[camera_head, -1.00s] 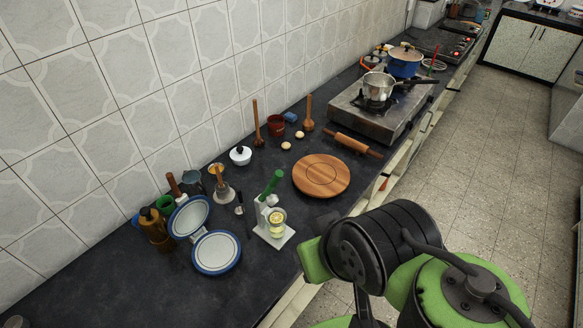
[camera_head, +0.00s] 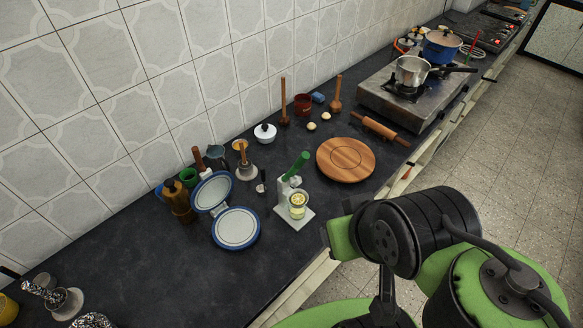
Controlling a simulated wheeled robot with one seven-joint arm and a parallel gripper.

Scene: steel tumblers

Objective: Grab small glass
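A small clear glass (camera_head: 298,207) with a yellow, lemon-like round at its top stands on the white base of a green-handled press (camera_head: 285,190), near the counter's front edge. Other small vessels show at the lower left: a yellow cup (camera_head: 7,309) cut by the picture edge and a pale cup-like vessel (camera_head: 68,302). I cannot tell which one the task calls the small glass. My arm's black and green links fill the lower right. My gripper is outside the picture.
The dark counter (camera_head: 140,265) is clear between the lower-left vessels and the open blue-rimmed round press (camera_head: 236,228). A wooden board (camera_head: 346,160), a rolling pin (camera_head: 380,130) and a stove with a steel pot (camera_head: 411,70) lie further right. The tiled wall bounds the back.

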